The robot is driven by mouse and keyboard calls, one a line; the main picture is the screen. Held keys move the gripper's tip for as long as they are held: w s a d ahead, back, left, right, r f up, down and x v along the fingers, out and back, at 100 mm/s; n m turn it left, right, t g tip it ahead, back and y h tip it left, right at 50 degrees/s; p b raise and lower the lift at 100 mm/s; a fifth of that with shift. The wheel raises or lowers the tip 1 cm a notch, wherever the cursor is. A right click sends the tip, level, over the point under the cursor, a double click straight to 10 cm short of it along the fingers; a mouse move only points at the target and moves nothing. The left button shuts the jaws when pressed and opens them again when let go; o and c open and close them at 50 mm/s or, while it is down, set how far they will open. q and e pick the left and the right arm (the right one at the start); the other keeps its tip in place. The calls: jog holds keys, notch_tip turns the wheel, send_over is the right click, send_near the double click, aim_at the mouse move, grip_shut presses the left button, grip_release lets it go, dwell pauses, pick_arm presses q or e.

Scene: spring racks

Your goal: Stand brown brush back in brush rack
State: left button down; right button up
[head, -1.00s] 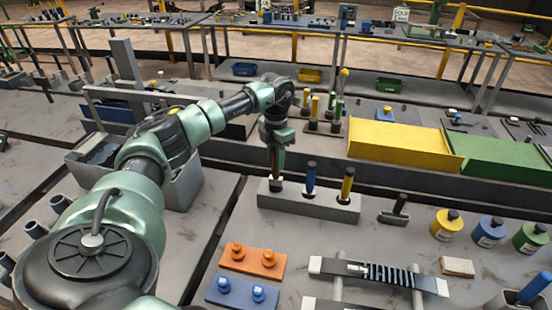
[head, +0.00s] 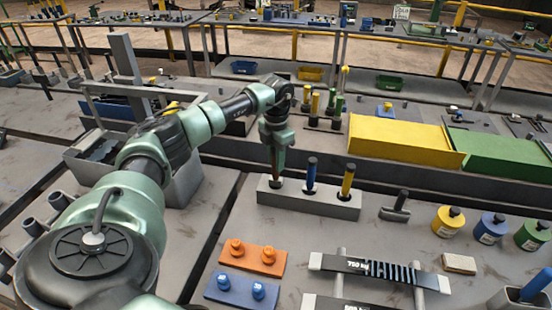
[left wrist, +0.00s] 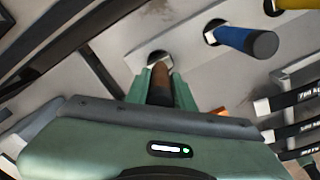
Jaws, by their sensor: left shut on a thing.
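The brush rack (head: 308,203) is a grey block on the table in the middle of the head view. A blue-handled brush (head: 311,175) and a yellow-handled brush (head: 347,181) stand in its middle and right holes. My left gripper (head: 277,150) is above the left hole, shut on the brown brush (head: 275,168), which is roughly upright with its lower end at that hole. In the left wrist view the brown brush (left wrist: 161,77) sits between the green fingers (left wrist: 160,90), its pale collar at the hole's rim. How deep it sits is hidden. My right gripper is out of view.
A dark-handled tool (head: 396,207) and yellow, blue and green jars stand right of the rack. An orange plate with knobs (head: 253,258) and a spring rack (head: 380,270) lie in front. A yellow bin (head: 400,143) is behind.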

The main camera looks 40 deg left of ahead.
pick_arm(q)
jog(key=shift+f+b, duration=0.45)
jog(key=shift+f, duration=0.4)
jog(key=c, duration=1.1)
grip_release()
jog(key=o, duration=0.5)
jog(key=shift+c, duration=0.2)
jog(key=shift+r+p, duration=2.7)
jog(key=shift+r, duration=0.85)
